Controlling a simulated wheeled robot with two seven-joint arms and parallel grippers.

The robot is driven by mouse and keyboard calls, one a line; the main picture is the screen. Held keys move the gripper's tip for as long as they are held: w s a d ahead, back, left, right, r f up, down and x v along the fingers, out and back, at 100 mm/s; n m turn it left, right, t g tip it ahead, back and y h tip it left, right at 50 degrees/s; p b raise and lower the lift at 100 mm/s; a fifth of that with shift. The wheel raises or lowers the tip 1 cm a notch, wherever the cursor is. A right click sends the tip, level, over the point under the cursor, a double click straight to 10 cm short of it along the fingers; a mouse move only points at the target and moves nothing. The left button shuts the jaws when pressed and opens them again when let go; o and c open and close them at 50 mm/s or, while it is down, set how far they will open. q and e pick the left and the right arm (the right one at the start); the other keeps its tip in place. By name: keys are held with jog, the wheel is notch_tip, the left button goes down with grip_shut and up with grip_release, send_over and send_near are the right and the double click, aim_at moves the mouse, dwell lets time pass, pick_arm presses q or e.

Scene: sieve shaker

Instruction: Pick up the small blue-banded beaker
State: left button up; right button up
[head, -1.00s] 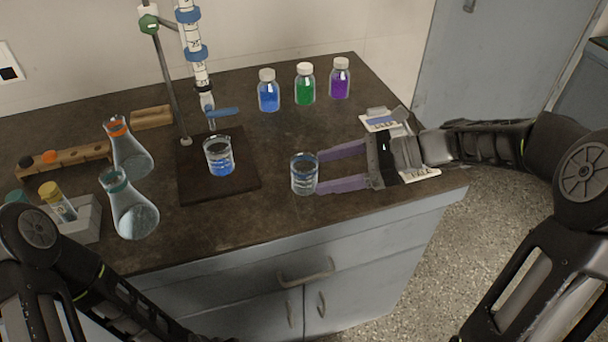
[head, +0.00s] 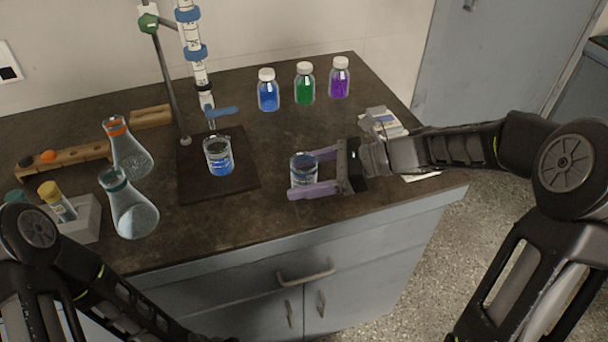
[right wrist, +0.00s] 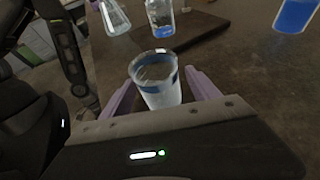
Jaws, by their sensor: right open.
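The small clear beaker with a blue band (head: 304,171) stands upright on the dark countertop, right of the burette stand. In the right wrist view the beaker (right wrist: 157,75) sits between the two purple fingers, its rim and blue band in sight. My right gripper (head: 308,173) is open, with one finger on the far side of the beaker and one on the near side. Gaps seem to show beside the glass, though contact is hard to judge. My left arm shows at the lower left; its gripper is out of view.
A second beaker with blue liquid (head: 219,157) stands on the burette stand's base plate (head: 235,188). Blue (head: 268,92), green (head: 304,86) and purple (head: 340,80) bottles stand behind. Two flasks (head: 134,212) stand at left. The counter in front of the banded beaker is clear.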

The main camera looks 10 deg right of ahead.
dwell(0.4)
jog(key=c, duration=1.5)
